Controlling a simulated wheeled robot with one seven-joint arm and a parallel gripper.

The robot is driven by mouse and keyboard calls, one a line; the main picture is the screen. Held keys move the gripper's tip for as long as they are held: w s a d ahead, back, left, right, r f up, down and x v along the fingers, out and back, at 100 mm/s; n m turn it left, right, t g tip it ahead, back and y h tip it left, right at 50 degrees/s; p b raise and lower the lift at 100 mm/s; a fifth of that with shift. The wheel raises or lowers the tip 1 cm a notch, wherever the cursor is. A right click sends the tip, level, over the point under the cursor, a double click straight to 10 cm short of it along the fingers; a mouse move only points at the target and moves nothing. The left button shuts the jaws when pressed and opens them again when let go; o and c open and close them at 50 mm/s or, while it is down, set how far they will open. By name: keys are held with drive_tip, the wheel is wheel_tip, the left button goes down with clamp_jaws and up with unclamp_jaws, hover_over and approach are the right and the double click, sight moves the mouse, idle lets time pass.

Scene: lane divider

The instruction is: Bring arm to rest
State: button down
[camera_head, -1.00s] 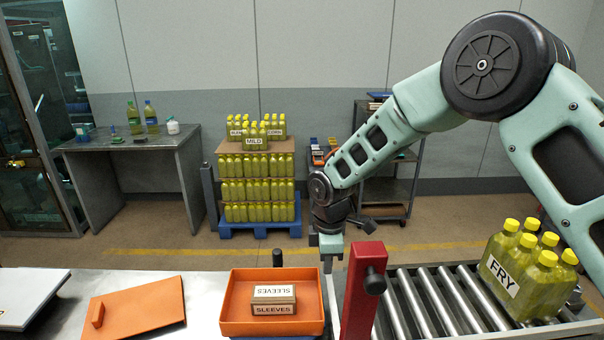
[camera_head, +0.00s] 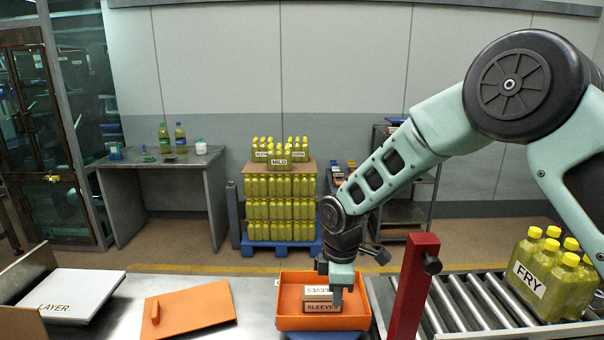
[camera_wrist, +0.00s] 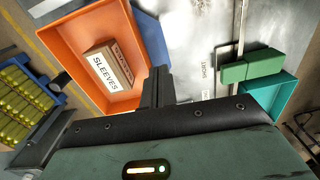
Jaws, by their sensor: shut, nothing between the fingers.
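My arm reaches in from the right in the head view and bends down. My gripper (camera_head: 337,296) points downward at the right part of the orange tray (camera_head: 287,322), in front of the boxes labelled SLEEVES (camera_head: 322,308) as seen from the head. In the wrist view the fingers (camera_wrist: 156,88) are together with nothing between them, beside the edge of the orange tray (camera_wrist: 62,38). The SLEEVES box (camera_wrist: 106,70) lies inside the tray, apart from the fingers. I cannot tell the exact height of the fingertips over the tray.
A red post (camera_head: 408,300) stands close right of my gripper, before the roller conveyor (camera_head: 470,300) with FRY bottles (camera_head: 541,280). An orange lid (camera_head: 190,308) and a LAYER board (camera_head: 75,292) lie left. A green block (camera_wrist: 252,66) and teal bin (camera_wrist: 272,98) show in the wrist view.

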drive_tip(key=s+r+m+b, duration=0.2)
drive_tip(key=s+r, duration=0.1)
drive_tip(key=s, duration=0.5)
drive_tip(key=s+r+m+b, duration=0.3)
drive_tip(key=s, duration=0.6)
drive_tip(key=s+d+m+b, duration=0.2)
drive_tip(key=s+d+m, duration=0.2)
drive_tip(key=s+d, duration=0.3)
drive_tip(key=shift+s+d+f+m, duration=0.2)
drive_tip(key=shift+s+d+m, duration=0.2)
drive_tip(key=shift+s, duration=2.4)
